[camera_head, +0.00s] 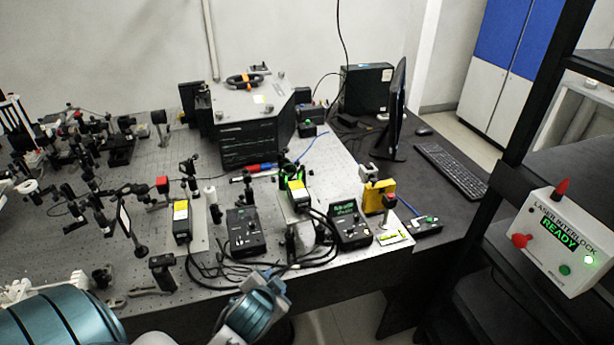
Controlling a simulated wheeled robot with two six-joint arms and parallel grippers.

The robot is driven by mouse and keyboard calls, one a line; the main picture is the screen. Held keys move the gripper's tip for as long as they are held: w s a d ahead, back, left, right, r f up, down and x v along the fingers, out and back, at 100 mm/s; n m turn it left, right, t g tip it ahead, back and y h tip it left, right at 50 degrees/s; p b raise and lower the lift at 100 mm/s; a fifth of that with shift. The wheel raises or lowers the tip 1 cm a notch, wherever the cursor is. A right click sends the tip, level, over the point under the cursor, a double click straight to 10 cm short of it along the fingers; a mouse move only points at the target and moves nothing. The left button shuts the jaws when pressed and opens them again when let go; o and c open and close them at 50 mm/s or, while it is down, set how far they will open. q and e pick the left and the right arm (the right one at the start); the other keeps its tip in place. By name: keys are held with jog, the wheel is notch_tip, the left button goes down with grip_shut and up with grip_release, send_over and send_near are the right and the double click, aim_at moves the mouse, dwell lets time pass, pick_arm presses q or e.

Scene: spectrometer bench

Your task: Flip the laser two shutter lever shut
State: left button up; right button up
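Two black box-shaped units with yellow labels stand on the bench: one at the left (181,222) and one nearer the middle (299,196), with green parts beside it. They look like lasers, but I cannot read which is laser two. I cannot clearly make out a shutter lever or its position. Part of my own teal arm crosses the bottom left, and a teal joint shows below the bench's front edge. I can make out no gripper fingers on either arm.
Black control boxes (245,231) (351,227) with cables stand near the front edge. A yellow bracket (374,197) is to the right. A large black instrument (248,125), monitor (397,110) and keyboard (452,170) are behind. The white interlock box (563,243) at right reads READY.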

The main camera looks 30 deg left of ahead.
pick_arm(q)
jog(key=w+r+m+t+h, duration=0.2)
jog(key=w+r+m+t, duration=0.85)
jog(key=w+r, duration=0.65)
jog(key=w+d+r+m+g+h, duration=0.2)
jog(key=w+d+r+m+h, duration=0.25)
jog(key=m+h, duration=0.55)
jog(key=w+d+r+m+g+h, duration=0.25)
jog(key=r+m+h, duration=0.25)
jog(key=m, duration=0.8)
jog(key=w+a+f+m+g+y+p, duration=0.1)
jog(key=w+a+f+m+g+y, duration=0.2)
jog(key=a+m+g, duration=0.45)
jog(key=s+a+r+m+g+y, duration=0.25)
jog(key=a+g+y, duration=0.3)
jog(key=a, duration=0.65)
jog(key=shift+n+y, duration=0.35)
jog(key=b+x, duration=0.1)
jog(key=x, duration=0.5)
jog(key=s+b+x, duration=0.1)
jog(key=x, duration=0.3)
jog(key=shift+a+f+b, duration=0.15)
jog(key=shift+b, duration=0.2)
jog(key=shift+w+f, duration=0.15)
jog(key=shift+f, duration=0.35)
